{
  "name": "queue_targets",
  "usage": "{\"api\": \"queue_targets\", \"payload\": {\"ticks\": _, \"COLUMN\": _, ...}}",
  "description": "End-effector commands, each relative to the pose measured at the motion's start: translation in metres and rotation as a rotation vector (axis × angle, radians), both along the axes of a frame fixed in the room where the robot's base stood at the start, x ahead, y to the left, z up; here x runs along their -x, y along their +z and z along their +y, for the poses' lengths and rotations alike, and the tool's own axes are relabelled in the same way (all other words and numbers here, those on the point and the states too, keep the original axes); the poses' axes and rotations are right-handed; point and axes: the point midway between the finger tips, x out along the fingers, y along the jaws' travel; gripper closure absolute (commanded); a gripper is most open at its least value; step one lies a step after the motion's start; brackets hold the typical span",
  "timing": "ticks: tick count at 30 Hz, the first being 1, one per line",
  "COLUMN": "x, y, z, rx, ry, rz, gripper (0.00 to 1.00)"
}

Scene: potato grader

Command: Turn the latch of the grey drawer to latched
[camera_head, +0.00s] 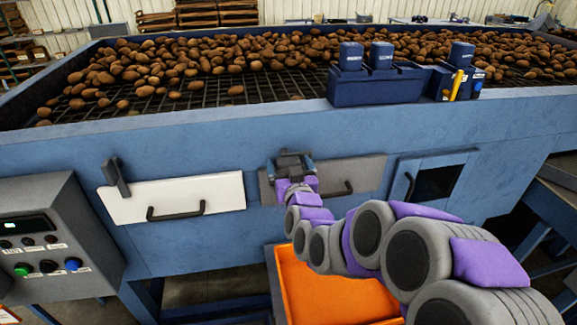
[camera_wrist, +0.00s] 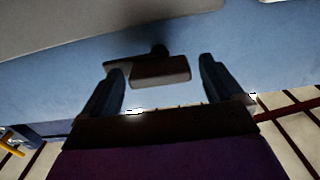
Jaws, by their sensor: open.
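The grey drawer (camera_head: 366,173) looks flush in the blue machine front, with a dark bar handle on its face. In the wrist view it is the pale grey surface (camera_wrist: 80,28) at the top. Its latch (camera_wrist: 160,74) is a dark block on a short pivot, lying crosswise on the blue panel by the drawer's edge. My gripper (camera_head: 290,163) is at the drawer's upper left corner and mostly hides the latch in the head view. In the wrist view my gripper (camera_wrist: 162,75) is open. The latch lies between the fingers, with a gap visible on each side.
A white drawer (camera_head: 220,187) with its own dark latch (camera_head: 116,177) is to the left. A grey control box (camera_head: 50,205) stands at far left. An open orange bin (camera_head: 277,285) is below. A dark opening (camera_head: 436,182) is to the right. Potatoes lie on the bed above.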

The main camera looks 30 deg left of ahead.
Motion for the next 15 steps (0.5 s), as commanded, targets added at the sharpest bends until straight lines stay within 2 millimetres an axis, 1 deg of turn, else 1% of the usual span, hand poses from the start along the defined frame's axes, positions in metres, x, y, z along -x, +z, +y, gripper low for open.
{"api": "queue_targets", "payload": {"ticks": 2, "x": -0.0001, "y": 0.0000, "z": -0.0001, "rx": 0.000, "ry": 0.000, "rz": 0.000, "gripper": 0.08}}
{"api": "queue_targets", "payload": {"ticks": 15, "x": 0.0001, "y": -0.0003, "z": 0.0002, "rx": 0.001, "ry": 0.000, "rz": 0.001, "gripper": 0.50}}
